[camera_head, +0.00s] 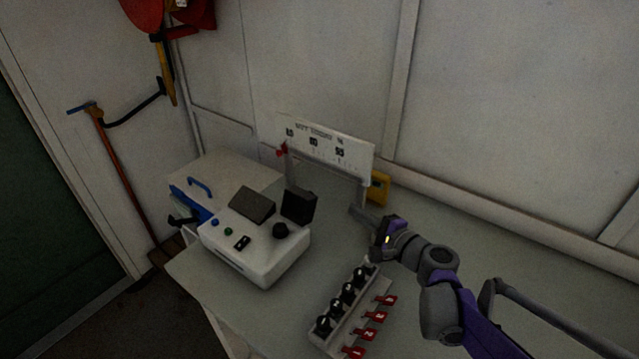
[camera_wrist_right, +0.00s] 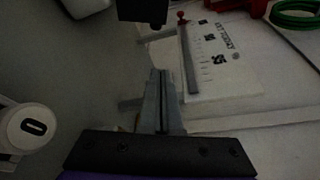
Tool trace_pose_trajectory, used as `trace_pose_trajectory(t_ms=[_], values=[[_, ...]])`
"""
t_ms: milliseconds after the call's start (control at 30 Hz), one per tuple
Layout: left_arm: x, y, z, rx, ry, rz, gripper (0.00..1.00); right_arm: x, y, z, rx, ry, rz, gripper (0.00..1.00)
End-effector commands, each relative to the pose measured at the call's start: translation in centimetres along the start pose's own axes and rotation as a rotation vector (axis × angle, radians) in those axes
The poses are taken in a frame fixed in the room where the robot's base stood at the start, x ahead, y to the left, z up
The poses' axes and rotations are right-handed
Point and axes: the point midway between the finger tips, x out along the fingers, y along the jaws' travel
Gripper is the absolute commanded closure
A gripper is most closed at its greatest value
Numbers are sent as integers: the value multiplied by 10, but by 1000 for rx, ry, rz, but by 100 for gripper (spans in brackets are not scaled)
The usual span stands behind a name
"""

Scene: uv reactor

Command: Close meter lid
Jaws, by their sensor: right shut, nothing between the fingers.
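The meter (camera_head: 262,250) is a white box on the table in the head view, with a dark slanted panel (camera_head: 252,205), small buttons and a black knob (camera_head: 281,230) on top. A black square flap (camera_head: 298,204), seemingly its lid, stands raised at the back right of the box. In the right wrist view this black flap (camera_wrist_right: 143,9) shows at the top edge. My right gripper (camera_head: 354,211) is shut and empty, to the right of the flap and apart from it. Its closed fingers (camera_wrist_right: 162,82) point toward the flap in the wrist view. My left gripper is not in view.
A white sign board (camera_head: 325,148) on posts stands behind the meter. A strip of black knobs (camera_head: 342,305) with red tags lies in front of my right arm. A white case with a blue handle (camera_head: 200,187) is at left. A yellow box (camera_head: 379,187) sits near the wall.

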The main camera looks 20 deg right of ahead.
Motion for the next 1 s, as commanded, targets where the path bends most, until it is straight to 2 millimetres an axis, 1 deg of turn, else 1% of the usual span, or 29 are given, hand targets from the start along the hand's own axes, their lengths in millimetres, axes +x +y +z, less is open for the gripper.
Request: trace_pose_trajectory(t_ms=[67,167,267,500,600,700,800,1000], values=[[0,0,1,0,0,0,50,4,0,0,0,-1,0,100],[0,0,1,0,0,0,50,14,0,1,0,-3,1,100],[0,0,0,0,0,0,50,32,1,2,0,-4,2,100],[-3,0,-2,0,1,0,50,85,0,1,-1,-4,2,100],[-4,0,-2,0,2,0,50,104,0,2,-1,-4,2,100],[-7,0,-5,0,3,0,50,94,0,20,-1,-3,1,100],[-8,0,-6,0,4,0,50,90,0,30,-1,-2,1,100],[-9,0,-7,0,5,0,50,87,0,38,-1,-1,1,100]])
